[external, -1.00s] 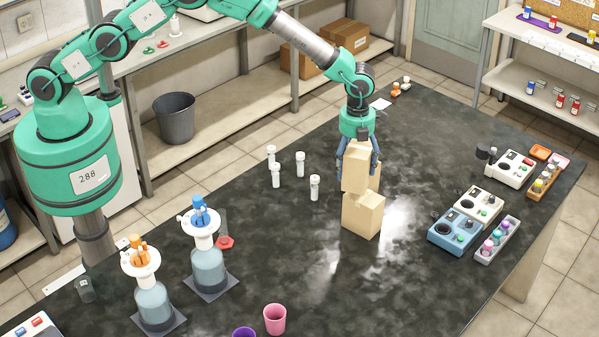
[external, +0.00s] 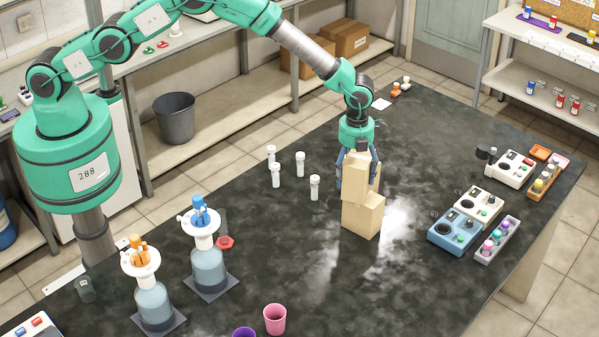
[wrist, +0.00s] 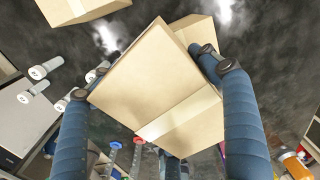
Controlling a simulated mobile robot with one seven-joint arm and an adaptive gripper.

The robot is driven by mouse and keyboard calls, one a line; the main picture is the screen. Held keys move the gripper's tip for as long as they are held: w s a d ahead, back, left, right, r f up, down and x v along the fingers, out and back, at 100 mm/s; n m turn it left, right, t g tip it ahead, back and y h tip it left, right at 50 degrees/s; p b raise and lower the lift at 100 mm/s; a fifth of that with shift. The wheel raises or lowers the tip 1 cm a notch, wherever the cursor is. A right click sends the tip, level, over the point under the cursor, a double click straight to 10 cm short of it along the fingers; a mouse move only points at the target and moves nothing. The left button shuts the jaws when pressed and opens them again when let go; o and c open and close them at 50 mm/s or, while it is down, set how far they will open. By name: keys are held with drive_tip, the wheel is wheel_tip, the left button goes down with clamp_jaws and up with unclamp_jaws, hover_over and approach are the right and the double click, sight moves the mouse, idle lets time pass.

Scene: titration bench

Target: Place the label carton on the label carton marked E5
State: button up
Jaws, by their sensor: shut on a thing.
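My gripper (external: 359,172) points down over the middle of the dark bench, its blue fingers shut on a plain tan label carton (external: 354,182). In the wrist view the held carton (wrist: 160,88) fills the space between the fingers, turned at an angle, with a paler tape strip. Another tan carton (external: 364,217) stands on the bench just below it in the external view. A further carton is partly hidden behind the held one. Two other cartons show in the wrist view, at the top left (wrist: 78,9) and top right (wrist: 203,33). No E5 mark is readable; I cannot tell whether the held carton touches another.
Several white capped vials (external: 315,188) stand left of the cartons. Instrument boxes (external: 455,231) and a vial rack (external: 497,241) are at the right. Two bottle dispensers (external: 208,262) and a pink cup (external: 275,319) stand toward the front.

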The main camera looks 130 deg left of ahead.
sight(355, 156)
drive_tip(key=shift+f, duration=0.15)
drive_tip(key=o, duration=1.3)
wheel_tip(355, 156, up, 12)
drive_tip(key=shift+r+b, duration=0.15)
drive_tip(key=shift+b, duration=1)
